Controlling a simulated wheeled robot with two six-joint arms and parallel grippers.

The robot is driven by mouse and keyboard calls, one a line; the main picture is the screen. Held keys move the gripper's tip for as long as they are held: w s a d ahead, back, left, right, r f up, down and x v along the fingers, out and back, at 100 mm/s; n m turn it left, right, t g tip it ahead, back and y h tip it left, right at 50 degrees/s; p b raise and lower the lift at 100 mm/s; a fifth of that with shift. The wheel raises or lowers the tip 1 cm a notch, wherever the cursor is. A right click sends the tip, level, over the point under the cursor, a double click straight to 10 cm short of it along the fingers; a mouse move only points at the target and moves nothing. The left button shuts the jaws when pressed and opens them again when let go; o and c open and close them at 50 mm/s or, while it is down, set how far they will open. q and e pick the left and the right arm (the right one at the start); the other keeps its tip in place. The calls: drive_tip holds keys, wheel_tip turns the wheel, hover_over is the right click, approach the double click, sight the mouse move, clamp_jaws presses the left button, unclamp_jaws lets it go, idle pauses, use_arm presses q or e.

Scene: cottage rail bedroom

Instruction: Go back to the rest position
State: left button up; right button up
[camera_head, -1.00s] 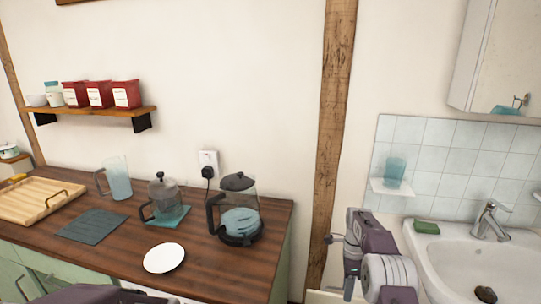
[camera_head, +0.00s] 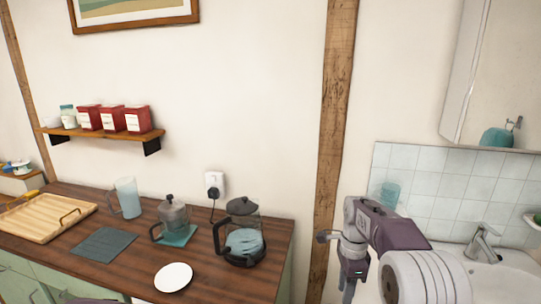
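My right arm comes in from the lower right, in front of the washbasin. Its gripper (camera_head: 350,274) points down beside the wooden post. Its fingertips are not clearly seen, so I cannot tell whether it is open or shut. I see nothing held in it. My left gripper is not in view; only a sliver of a purple part of mine shows at the bottom left edge.
A dark wooden counter (camera_head: 130,238) holds a kettle (camera_head: 243,240), a French press (camera_head: 174,216) on a teal mat, a jug (camera_head: 128,198), a white plate (camera_head: 174,277), a grey mat (camera_head: 104,244) and a wooden tray (camera_head: 45,222). The washbasin (camera_head: 510,270) is at right.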

drive_tip(key=s+a+r+n+p, duration=0.2)
drive_tip(key=s+r+n+p, duration=0.15)
drive_tip(key=s, duration=0.35)
drive_tip(key=s+f+n+t, duration=0.1)
drive_tip(key=s+f+n, duration=0.5)
drive_tip(key=s+n, duration=0.6)
drive_tip(key=shift+s+f+n+t, duration=0.2)
drive_tip(key=shift+f+n+t, duration=0.15)
drive_tip(key=shift+n, duration=0.9)
drive_tip(key=shift+a, duration=0.1)
